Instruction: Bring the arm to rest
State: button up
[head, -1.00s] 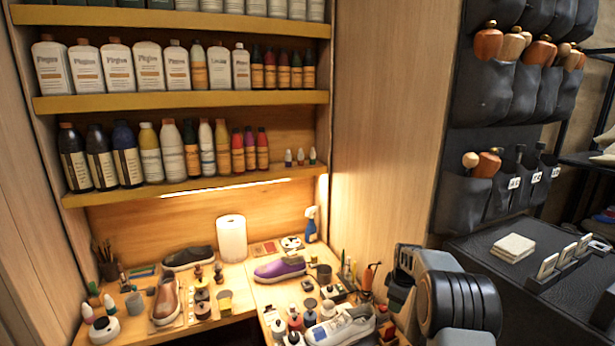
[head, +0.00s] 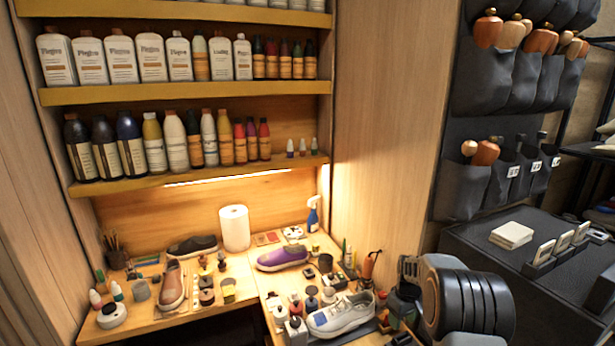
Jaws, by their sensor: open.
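My arm (head: 465,296) shows at the lower right as a thick dark ringed joint with grey links. It stands in front of the right wooden wall and the bench's right end. My gripper's fingertips cannot be made out in the head view. A white sneaker (head: 341,316) lies on the bench just left of my arm. A purple shoe (head: 283,257) lies behind it. A brown shoe (head: 172,286) and a dark shoe (head: 192,246) are on the left part of the bench.
Small bottles and jars crowd the bench around the shoes. A paper roll (head: 235,228) and a blue spray bottle (head: 313,213) stand at the back. Shelves of bottles (head: 190,180) are above. A dark cabinet (head: 470,238) with a white stack (head: 511,235) is at right, below tool pockets.

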jog(key=s+a+r+m+t+b, duration=0.1)
jog(key=s+a+r+b, duration=0.1)
jog(key=s, duration=0.6)
jog(key=s+a+r+m+t+b, duration=0.2)
jog(key=s+a+r+b, duration=0.1)
jog(key=s, duration=0.5)
jog(key=s+a+r+m+t+b, duration=0.1)
jog(key=s+a+r+b, duration=0.2)
jog(key=s+a, duration=0.3)
jog(key=s+b, duration=0.1)
jog(key=s, duration=0.2)
jog(key=shift+r+m+t, duration=0.2)
jog(key=shift+m+t, duration=0.1)
jog(key=shift+m, duration=0.1)
jog(key=shift+c, duration=0.8)
jog(key=shift+a, duration=0.1)
